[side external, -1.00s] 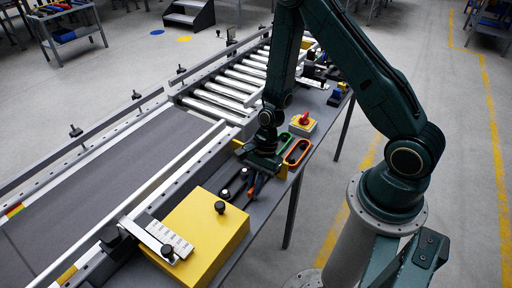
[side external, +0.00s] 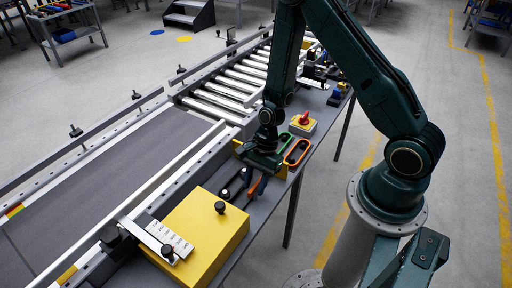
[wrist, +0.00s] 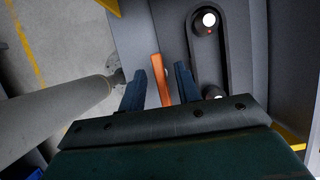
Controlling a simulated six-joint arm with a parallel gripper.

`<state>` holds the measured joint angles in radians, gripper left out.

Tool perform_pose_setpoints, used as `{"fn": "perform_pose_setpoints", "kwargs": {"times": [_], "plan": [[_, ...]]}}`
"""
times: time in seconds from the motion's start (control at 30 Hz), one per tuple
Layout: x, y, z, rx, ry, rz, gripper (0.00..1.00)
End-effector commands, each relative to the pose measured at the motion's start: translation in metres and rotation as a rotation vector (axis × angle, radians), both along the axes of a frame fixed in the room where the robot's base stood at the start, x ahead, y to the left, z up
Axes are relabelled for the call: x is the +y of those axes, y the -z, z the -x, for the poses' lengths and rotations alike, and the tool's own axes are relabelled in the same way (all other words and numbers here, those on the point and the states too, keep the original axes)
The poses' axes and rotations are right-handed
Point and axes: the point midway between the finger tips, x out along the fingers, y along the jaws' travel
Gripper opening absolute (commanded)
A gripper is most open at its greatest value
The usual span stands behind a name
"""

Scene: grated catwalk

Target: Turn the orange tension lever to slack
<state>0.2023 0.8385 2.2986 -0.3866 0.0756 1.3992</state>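The orange lever (wrist: 161,80) is a narrow upright bar in the wrist view. It stands between the two blue fingers of my gripper (wrist: 159,86), with a gap on each side. The fingers are open and do not visibly grip it. In the side view my gripper (side external: 258,186) points down at the bench edge, beside the black slotted plates, and mostly hides the lever. The lever's pivot and any setting marks cannot be made out.
In the wrist view a black slotted plate (wrist: 207,55) with a white-topped knob lies just right of the fingers. A yellow box (side external: 205,228) stands nearer the camera. An orange-rimmed plate (side external: 297,152) and a red knob (side external: 304,118) are beyond the gripper. The conveyor (side external: 110,165) runs along the left.

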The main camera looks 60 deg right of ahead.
Motion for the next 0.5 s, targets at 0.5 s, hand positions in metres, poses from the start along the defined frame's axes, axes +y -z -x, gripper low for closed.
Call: {"fn": "perform_pose_setpoints", "kwargs": {"times": [0.5], "plan": [[-0.020,-0.046,0.000,-0.004,0.003,0.001,0.33]]}}
